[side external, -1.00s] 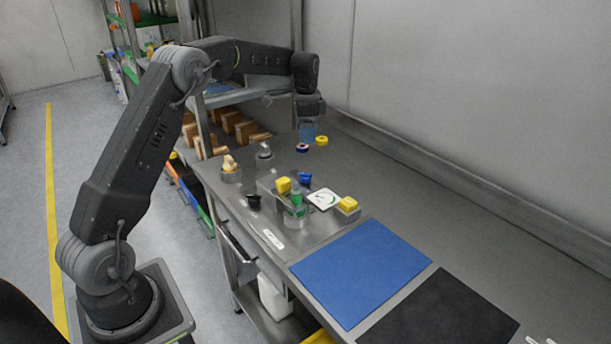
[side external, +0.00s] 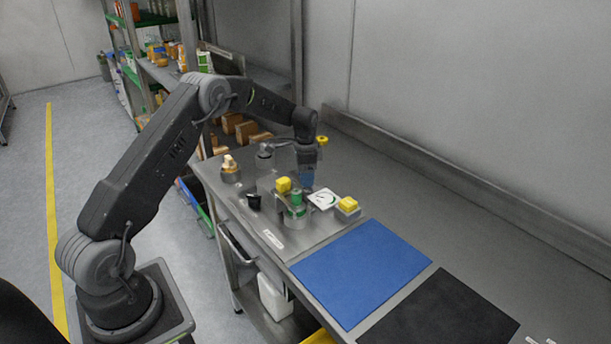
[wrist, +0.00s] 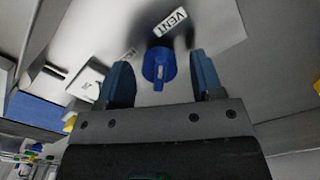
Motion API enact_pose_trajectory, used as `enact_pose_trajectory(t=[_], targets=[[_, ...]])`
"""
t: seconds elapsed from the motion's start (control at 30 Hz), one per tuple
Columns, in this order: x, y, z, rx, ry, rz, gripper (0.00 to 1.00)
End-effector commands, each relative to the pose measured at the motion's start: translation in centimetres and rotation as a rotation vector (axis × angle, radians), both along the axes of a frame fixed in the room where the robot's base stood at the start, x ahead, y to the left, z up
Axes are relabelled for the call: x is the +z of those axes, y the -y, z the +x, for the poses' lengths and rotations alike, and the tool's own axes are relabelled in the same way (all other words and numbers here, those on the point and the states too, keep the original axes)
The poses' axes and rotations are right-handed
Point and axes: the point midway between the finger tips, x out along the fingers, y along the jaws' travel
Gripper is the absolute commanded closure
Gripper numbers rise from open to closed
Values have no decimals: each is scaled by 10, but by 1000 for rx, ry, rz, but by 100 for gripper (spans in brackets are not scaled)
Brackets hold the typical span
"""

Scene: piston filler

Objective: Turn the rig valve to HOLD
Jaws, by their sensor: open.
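The blue valve knob (wrist: 159,66) shows in the wrist view between my two fingers, with a gap on each side. A white label reading VENT (wrist: 168,27) lies just beyond it. My gripper (wrist: 160,82) is open, its blue-padded fingers on either side of the knob and not touching it. In the side view my gripper (side external: 306,182) points down at the rig, behind the green-topped cylinder (side external: 296,204), and hides the knob. I cannot read a HOLD label in either view.
A black part (side external: 254,202) is to the left. The blue mat (side external: 360,272) in front is clear.

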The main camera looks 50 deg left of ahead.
Motion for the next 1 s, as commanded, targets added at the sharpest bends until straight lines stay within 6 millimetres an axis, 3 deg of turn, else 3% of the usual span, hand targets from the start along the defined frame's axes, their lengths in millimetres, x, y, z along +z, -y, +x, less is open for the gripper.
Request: enact_pose_trajectory(t=[0.37,0.9,1.0], targets=[[-7,0,0,0,0,0,40],[-6,0,0,0,0,1,89],[-6,0,0,2,1,1,89]])
